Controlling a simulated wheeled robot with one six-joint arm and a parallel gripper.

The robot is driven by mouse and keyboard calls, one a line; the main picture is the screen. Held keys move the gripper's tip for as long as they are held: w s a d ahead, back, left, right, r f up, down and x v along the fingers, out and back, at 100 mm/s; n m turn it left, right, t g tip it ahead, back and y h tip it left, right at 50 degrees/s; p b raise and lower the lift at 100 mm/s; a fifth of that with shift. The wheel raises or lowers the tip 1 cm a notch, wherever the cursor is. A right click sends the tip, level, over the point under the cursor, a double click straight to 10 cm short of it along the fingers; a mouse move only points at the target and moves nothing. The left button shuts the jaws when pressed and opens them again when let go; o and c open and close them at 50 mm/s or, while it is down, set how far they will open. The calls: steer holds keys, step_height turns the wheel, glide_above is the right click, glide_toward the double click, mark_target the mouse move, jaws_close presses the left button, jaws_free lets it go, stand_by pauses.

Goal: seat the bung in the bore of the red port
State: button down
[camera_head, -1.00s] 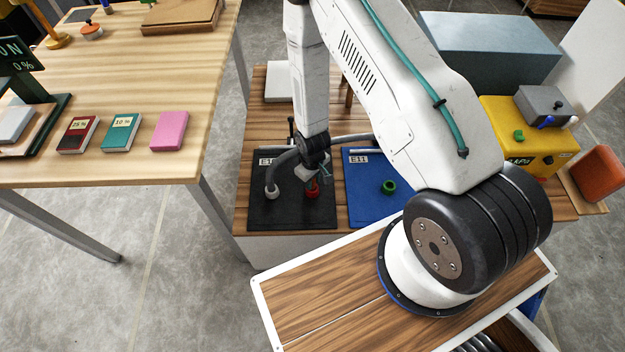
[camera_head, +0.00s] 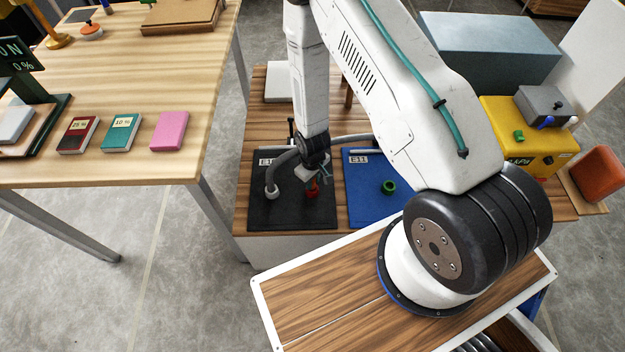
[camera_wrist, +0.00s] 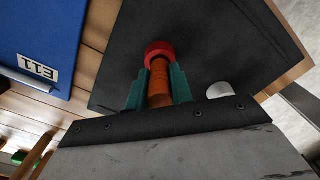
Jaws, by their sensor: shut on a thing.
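The red port (camera_head: 313,190) stands on the black mat (camera_head: 290,212) labelled E1-something. In the wrist view the port (camera_wrist: 159,49) shows as a red ring just beyond my fingertips. My gripper (camera_wrist: 158,88) has green fingers shut on the orange-brown bung (camera_wrist: 160,83). The bung's far end reaches the red ring and overlaps it in the picture. I cannot tell whether its tip is inside the bore. In the head view my gripper (camera_head: 320,177) is low over the red port, and the bung is too small to make out.
A grey hose ends in a pale fitting (camera_head: 271,191) left of the red port. A blue mat (camera_head: 365,210) marked E11 with a green port (camera_head: 388,187) lies to the right. A yellow box (camera_head: 510,130) stands farther right. A wooden table (camera_head: 130,75) is at left.

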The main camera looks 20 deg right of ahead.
steer(key=shift+f, duration=1)
steer(key=c, duration=1.1)
jaws_free()
steer(key=shift+c, duration=0.2)
steer(key=shift+r, duration=3.95)
